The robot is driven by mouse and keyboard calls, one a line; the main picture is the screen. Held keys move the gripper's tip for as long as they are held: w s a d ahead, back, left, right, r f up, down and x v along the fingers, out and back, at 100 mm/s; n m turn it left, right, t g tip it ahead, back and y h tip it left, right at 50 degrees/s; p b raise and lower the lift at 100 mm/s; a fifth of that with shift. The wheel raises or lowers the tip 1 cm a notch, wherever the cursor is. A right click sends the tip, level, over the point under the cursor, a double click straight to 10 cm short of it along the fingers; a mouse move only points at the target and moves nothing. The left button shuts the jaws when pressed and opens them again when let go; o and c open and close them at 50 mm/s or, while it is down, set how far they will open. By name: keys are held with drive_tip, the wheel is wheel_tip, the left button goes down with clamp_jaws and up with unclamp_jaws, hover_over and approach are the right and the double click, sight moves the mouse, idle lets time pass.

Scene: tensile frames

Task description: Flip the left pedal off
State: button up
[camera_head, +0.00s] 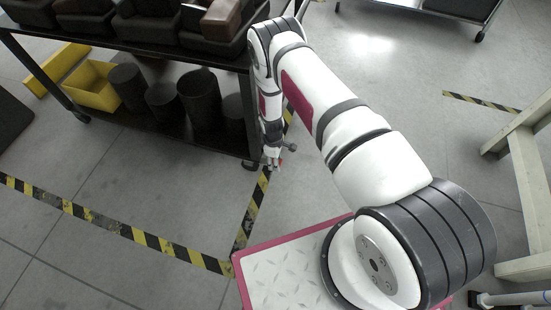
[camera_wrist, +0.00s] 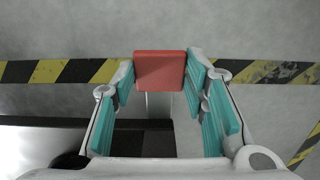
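A red, square pedal (camera_wrist: 160,70) shows in the wrist view, at the far end of my gripper, with a pale stem below it. My gripper (camera_wrist: 160,82) has its two teal-padded fingers spread, one on each side of the pedal. The fingertips are very close to the pedal's side edges; I cannot tell whether they touch. In the head view my gripper (camera_head: 273,163) points down near the floor by the black cart's right corner, with a small red patch (camera_head: 280,162) beside it.
The black cart (camera_head: 190,136) holds dark bins above and dark cylinders with a yellow bin (camera_head: 93,88) on its lower shelf. Casters stand near my gripper. Yellow-black tape (camera_head: 160,243) marks the floor. A pale bench frame (camera_head: 527,190) stands at right. Floor left of my base is clear.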

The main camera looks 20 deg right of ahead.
drive_tip(key=o, duration=0.3)
drive_tip(key=shift+o, duration=0.2)
drive_tip(key=shift+r, duration=0.1)
wheel_tip(320, 180, up, 12)
drive_tip(key=shift+w+a, duration=0.25)
drive_tip(key=shift+a, duration=0.15)
drive_tip(key=shift+y, duration=0.3)
drive_tip(key=f, duration=0.4)
drive_tip(key=f+b, duration=0.1)
drive_tip(key=f, duration=0.3)
drive_tip(key=d+f+b, duration=0.1)
drive_tip(key=f, duration=0.3)
drive_tip(key=shift+s+f, duration=0.2)
drive_tip(key=shift+s, duration=0.1)
